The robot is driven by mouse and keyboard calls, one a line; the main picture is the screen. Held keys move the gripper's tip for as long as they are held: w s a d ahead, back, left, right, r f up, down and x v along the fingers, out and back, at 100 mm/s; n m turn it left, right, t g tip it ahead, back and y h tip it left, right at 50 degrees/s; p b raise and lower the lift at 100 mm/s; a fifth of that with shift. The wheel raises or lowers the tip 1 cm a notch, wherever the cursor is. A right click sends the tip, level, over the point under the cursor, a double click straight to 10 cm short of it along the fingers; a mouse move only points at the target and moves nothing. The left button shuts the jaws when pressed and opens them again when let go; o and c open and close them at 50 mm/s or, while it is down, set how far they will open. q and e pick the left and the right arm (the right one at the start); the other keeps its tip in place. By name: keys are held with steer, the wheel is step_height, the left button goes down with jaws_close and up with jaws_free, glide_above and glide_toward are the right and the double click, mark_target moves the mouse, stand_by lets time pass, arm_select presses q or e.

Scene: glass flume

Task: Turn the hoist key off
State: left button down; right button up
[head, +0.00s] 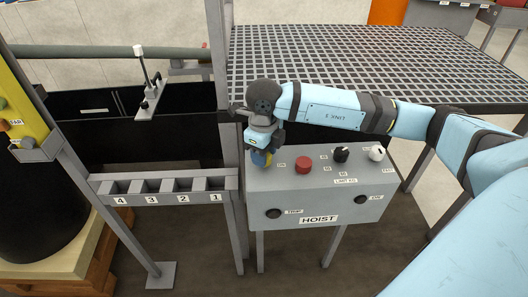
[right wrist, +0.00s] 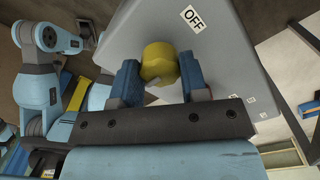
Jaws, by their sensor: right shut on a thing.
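The hoist key is a yellow knob (right wrist: 160,62) on the grey hoist control box (head: 330,184). In the head view the knob (head: 260,158) sits at the left end of the box's top panel, partly covered by my right gripper (head: 263,147). In the right wrist view my right gripper (right wrist: 161,80) has its two blue fingers on either side of the knob, shut on it. An OFF label (right wrist: 193,17) shows on the panel beyond the knob. The knob's exact setting is hard to read. My left gripper is not in the head view.
A red button (head: 303,165), a black knob (head: 341,155) and a white knob (head: 376,152) stand on the same panel. A numbered rack (head: 165,197) stands to the left, and a metal grating (head: 370,62) lies behind the box beneath my right arm.

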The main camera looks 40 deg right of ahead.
steer(key=o, duration=0.9)
steer(key=shift+r, duration=0.1)
arm_select(q)
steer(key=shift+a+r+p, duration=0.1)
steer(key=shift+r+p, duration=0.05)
steer(key=shift+p, duration=0.55)
arm_select(e)
step_height(320, 180, up, 14)
